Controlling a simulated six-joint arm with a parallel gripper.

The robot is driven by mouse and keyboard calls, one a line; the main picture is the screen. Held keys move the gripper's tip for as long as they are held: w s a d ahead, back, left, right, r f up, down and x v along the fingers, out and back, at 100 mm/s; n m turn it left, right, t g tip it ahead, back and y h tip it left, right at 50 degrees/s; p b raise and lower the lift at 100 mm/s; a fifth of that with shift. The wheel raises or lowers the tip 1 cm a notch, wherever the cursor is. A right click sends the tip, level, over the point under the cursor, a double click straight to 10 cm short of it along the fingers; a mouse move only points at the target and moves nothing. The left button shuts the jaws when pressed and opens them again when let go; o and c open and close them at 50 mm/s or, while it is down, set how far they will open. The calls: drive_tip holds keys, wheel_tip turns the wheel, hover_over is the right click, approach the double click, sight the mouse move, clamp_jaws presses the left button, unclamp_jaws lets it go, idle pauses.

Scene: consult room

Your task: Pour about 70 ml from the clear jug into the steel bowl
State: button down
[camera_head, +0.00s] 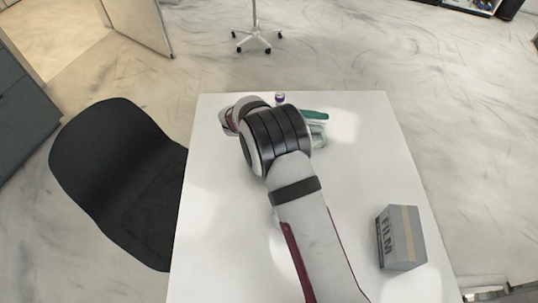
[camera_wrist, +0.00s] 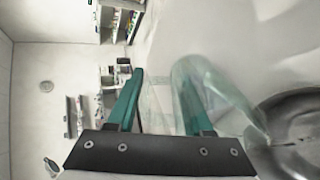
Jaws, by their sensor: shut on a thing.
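The clear jug (camera_wrist: 218,88) is see-through and blurred in the wrist view, where it slants from between my fingers towards the steel bowl. My gripper (camera_wrist: 163,85), with two teal fingers, is shut on it. The steel bowl (camera_wrist: 288,115) is dark and round at the lower right of the wrist view, cut off by the edge, with the jug's lower right end close to its rim. I cannot tell the liquid level or whether any liquid is flowing. In the head view my gripper (camera_head: 316,120) shows beyond my arm; my arm hides the bowl there and most of the jug.
A grey box marked FILM (camera_head: 400,238) stands at the right of the white table (camera_head: 365,150). A small purple-topped bottle (camera_head: 280,98) is near the far edge. A black chair (camera_head: 115,175) stands against the left side. The table's right part is mostly clear.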

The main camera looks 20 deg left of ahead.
drive_tip(key=shift+s+a+t+h, duration=0.25)
drive_tip(key=shift+a+t+h, duration=0.05)
drive_tip(key=shift+t+h, duration=0.2)
idle(1.1)
drive_tip(key=shift+s+a+r, duration=0.2)
drive_tip(key=shift+s+a, duration=0.05)
drive_tip(key=shift+a, duration=0.05)
drive_tip(key=shift+w+d+g+y, duration=0.7)
drive_tip(key=shift+d+g+y, duration=0.1)
drive_tip(key=shift+d, duration=0.1)
drive_tip(key=shift+f+y, duration=0.15)
drive_tip(key=shift+y, duration=0.15)
drive_tip(key=shift+w+d+g+y, duration=0.15)
drive_tip(key=shift+g+y, duration=0.15)
drive_tip(key=shift+g, duration=0.2)
drive_tip(key=shift+w+d+f+g+y, duration=0.2)
drive_tip(key=shift+f+g+y, duration=0.3)
drive_tip(key=shift+g+y, duration=0.25)
